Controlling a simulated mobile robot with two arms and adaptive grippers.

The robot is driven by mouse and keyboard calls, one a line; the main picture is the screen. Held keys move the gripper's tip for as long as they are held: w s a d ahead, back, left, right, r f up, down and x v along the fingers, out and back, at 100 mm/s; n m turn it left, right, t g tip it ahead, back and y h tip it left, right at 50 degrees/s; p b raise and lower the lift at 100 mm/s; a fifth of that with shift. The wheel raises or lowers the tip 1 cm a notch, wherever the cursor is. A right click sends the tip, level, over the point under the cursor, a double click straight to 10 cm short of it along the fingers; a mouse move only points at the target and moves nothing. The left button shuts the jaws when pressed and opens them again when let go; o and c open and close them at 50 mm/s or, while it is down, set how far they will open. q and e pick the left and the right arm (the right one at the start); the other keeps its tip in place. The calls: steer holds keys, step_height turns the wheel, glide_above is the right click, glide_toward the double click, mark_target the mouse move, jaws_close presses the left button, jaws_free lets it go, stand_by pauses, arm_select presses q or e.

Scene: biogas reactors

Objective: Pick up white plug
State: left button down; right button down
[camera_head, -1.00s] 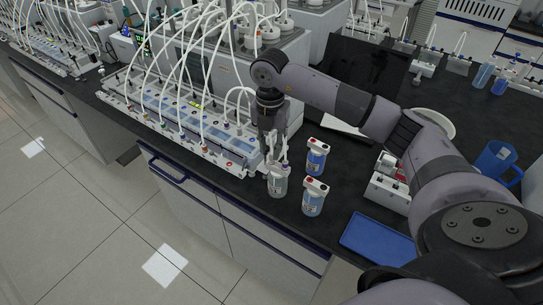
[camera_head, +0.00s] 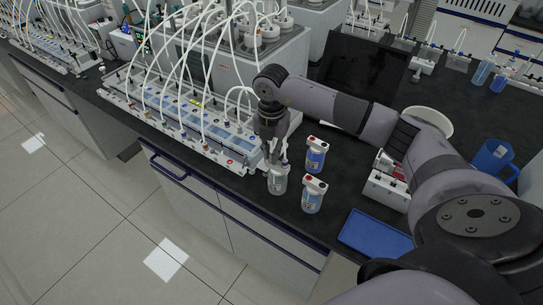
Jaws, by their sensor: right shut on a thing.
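A clear bottle with a pale label (camera_head: 277,184) stands upright near the front edge of the black bench. My right gripper (camera_head: 278,160) points down at this bottle's top, its fingers close together. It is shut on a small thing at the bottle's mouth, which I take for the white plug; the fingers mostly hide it. I cannot tell whether the plug is seated in the bottle or lifted from it. My left gripper is not in view.
Two blue-labelled bottles stand close by on the right, one behind (camera_head: 316,155) and one in front (camera_head: 313,196). A white tubed rack (camera_head: 225,160) lies close on the left. A blue tray (camera_head: 376,232) and a small white box (camera_head: 386,190) are farther right.

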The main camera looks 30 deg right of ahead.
steer(key=shift+r, duration=0.1)
steer(key=shift+w+r, duration=0.1)
steer(key=shift+r, duration=0.5)
step_height(320, 180, up, 19)
steer(key=b, duration=0.2)
steer(key=shift+f, duration=0.2)
steer(key=shift+r, duration=0.2)
steer(key=shift+r+p, duration=1.15)
steer(key=shift+p, duration=0.1)
steer(key=shift+r, duration=0.2)
